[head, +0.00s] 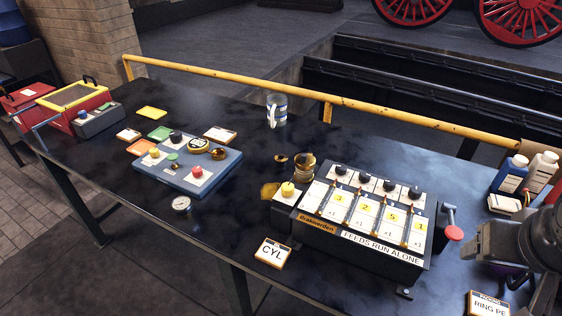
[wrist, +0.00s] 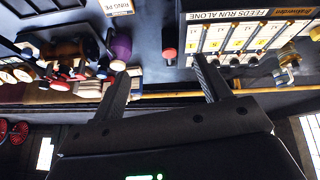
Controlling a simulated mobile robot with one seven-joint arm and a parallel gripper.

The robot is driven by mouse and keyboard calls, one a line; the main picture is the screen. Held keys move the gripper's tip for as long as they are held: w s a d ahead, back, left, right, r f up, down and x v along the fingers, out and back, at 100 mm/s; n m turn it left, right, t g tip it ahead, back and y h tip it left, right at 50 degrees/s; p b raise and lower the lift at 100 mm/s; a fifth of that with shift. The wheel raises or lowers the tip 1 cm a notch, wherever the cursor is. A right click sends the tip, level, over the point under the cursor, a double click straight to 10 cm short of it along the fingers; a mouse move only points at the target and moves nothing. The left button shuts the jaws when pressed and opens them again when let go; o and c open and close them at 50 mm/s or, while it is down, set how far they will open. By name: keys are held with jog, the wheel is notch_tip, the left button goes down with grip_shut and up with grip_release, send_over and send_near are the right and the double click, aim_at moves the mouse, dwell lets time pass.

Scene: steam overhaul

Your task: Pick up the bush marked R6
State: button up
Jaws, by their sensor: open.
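I cannot read the mark R6 on anything in either view. Brass-coloured round pieces (head: 304,167) stand in a small stack behind the lubricator box, with smaller brass pieces beside them. They may be bushes, but no mark shows. The wrist view is upside down. In it my gripper (wrist: 162,72) is open, its two dark fingers wide apart with nothing between them. A purple round piece (wrist: 120,48) is close to the left fingertip, and I cannot tell its depth. My arm hides part of the bench's right end in the head view.
The lubricator box (head: 352,222) has a red-knobbed crank (head: 453,233) on its right. A yellow rail (head: 235,83) runs along the back.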

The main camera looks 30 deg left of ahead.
jog(key=w+a+r+n+t+h, duration=0.1)
jog(key=w+a+r+n+t, duration=0.1)
jog(key=w+a+n, duration=0.85)
jog(key=w+a+r+n+t+h, duration=0.1)
jog(key=w+a+r+n, duration=0.2)
jog(key=w+a+n, duration=0.7)
jog(key=w+a+f+n+t+y, duration=0.15)
jog(key=a+n, duration=0.35)
jog(key=a, duration=0.6)
jog(key=w+a+f+n+t+y, duration=0.1)
jog(key=w+a+f+n+y, duration=0.3)
jog(key=a, duration=0.7)
jog(key=w+a+f+n+t, duration=0.1)
jog(key=w+a+n+t, duration=0.1)
jog(key=a+n, duration=0.7)
jog(key=m, duration=0.2)
send_near(281, 158)
jog(key=x, duration=0.4)
jog(key=shift+w+a+f, duration=0.1)
jog(key=shift+a+f, duration=0.25)
jog(key=shift+a, duration=0.1)
jog(key=shift+d+r+x, duration=0.1)
jog(key=shift+d+x, duration=0.1)
jog(key=shift+x, duration=1.35)
jog(key=shift+d+r+x, duration=0.15)
jog(key=shift+x, duration=1.4)
jog(key=shift+w, duration=0.15)
